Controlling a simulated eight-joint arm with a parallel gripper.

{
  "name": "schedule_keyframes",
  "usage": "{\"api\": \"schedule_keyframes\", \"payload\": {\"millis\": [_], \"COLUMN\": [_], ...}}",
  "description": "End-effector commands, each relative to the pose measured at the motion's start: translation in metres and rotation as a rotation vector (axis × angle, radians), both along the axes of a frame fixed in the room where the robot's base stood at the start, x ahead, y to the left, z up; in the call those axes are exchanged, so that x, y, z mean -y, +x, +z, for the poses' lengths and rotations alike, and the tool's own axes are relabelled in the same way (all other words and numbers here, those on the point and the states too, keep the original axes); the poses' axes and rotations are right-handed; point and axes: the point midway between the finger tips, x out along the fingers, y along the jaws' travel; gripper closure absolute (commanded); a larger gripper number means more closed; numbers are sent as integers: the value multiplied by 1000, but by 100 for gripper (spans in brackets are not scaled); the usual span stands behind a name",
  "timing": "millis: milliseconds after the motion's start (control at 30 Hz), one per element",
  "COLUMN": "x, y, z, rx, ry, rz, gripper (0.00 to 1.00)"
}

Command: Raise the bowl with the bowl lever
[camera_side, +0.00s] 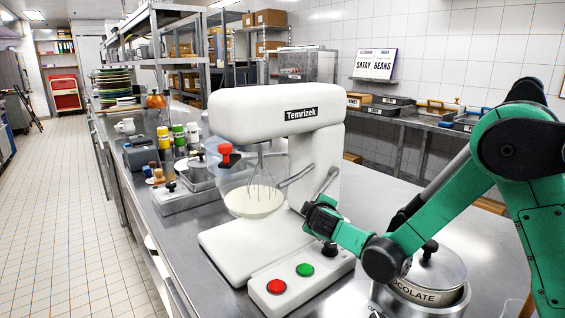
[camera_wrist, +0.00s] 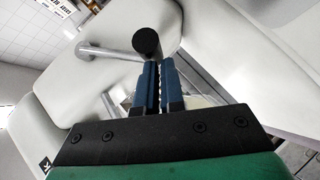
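The white stand mixer (camera_side: 268,104) stands on the steel counter. Its clear bowl (camera_side: 238,190) holds pale cream, with a whisk (camera_side: 263,190) reaching down into it. A metal lever (camera_side: 329,179) slants from the mixer's column down towards my gripper (camera_side: 312,207). In the wrist view a metal lever (camera_wrist: 103,52) ends in a round black knob (camera_wrist: 147,42). My gripper's blue fingers (camera_wrist: 158,68) lie close together and look shut, with the knob just beyond their tips. Nothing is visibly held between them. I cannot tell whether they touch the lever.
The mixer's base carries a red button (camera_side: 277,287), a green button (camera_side: 305,270) and a black knob (camera_side: 329,249). A lidded pot marked chocolate (camera_side: 428,285) stands to the right under my arm. Bottles (camera_side: 178,138) and lidded containers (camera_side: 200,176) crowd the counter left of the mixer.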

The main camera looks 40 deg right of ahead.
Motion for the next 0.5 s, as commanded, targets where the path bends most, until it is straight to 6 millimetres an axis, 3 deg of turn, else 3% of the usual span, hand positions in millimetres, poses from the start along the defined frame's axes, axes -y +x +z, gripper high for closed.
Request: {"api": "schedule_keyframes", "payload": {"millis": [167,300,500], "x": [-12,-39,-66], "y": [-1,0,-36], "z": [7,23,39], "rx": [-2,-1,1], "ry": [2,-1,-1], "rz": [-4,4,5], "gripper": [100,100,100]}}
